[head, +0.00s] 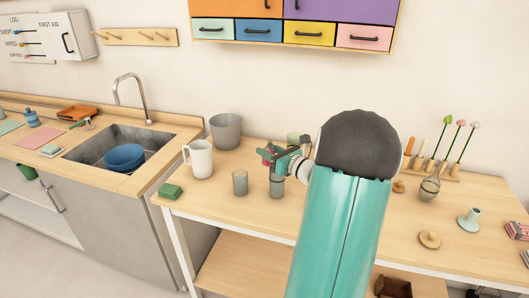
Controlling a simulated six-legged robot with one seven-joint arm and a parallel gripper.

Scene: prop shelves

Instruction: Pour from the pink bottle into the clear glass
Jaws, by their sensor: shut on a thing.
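My gripper (270,158) is at the middle of the counter, partly hidden by my own arm link. It is shut on a small dark pink-red thing, which I take to be the pink bottle; its shape and tilt are hard to make out. A grey see-through glass (277,187) stands upright just below my gripper. A similar see-through glass (240,183) stands a little to its left. I cannot tell which is the clear glass, or whether any liquid is in either.
A white pitcher (199,160) and a grey bucket (226,131) stand left of the glasses. A green block (171,191) lies at the front left edge. A wooden rack (440,168) and a small round vase (430,187) are at right. The sink (85,153) holds a blue bowl (125,158).

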